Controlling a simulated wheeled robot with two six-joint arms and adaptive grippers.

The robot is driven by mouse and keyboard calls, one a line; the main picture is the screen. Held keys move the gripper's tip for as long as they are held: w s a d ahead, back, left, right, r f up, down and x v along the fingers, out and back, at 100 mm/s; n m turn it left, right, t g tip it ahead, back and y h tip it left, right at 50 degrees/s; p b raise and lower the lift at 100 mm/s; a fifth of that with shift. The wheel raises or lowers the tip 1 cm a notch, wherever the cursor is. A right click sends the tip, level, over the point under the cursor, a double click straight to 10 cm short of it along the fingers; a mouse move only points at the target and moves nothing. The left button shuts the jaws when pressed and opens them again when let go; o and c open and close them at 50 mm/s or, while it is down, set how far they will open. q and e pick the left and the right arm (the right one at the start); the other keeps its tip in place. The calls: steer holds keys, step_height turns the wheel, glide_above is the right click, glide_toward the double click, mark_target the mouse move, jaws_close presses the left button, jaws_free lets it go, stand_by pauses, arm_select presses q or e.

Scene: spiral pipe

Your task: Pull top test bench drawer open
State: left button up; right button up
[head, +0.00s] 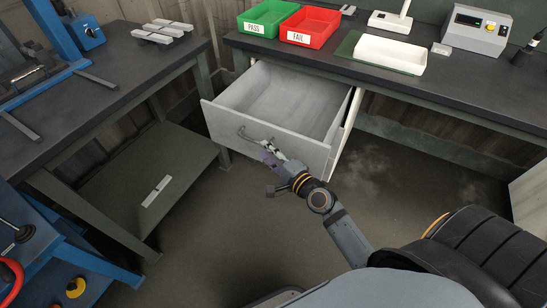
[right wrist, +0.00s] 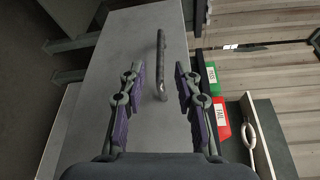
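The top drawer (head: 235,125) of the test bench (head: 430,108) is grey and stands pulled out, its inside visible and empty. Its thin bar handle (head: 247,135) is on the front panel and also shows in the right wrist view (right wrist: 161,65). My right gripper (head: 268,150) is at the drawer front, by the handle. In the right wrist view my right gripper (right wrist: 159,85) is open, with the handle's near end between its fingers and a gap on both sides. My left gripper is not in view.
A green PASS tray (head: 262,27), a red FAIL tray (head: 325,42), a white tray (head: 390,66) and a grey meter box (head: 477,27) stand on the bench. A dark table (head: 110,80) with a lower shelf is at left. Floor below the drawer is clear.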

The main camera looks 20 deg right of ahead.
steer(key=v, duration=0.4)
stand_by(0.3)
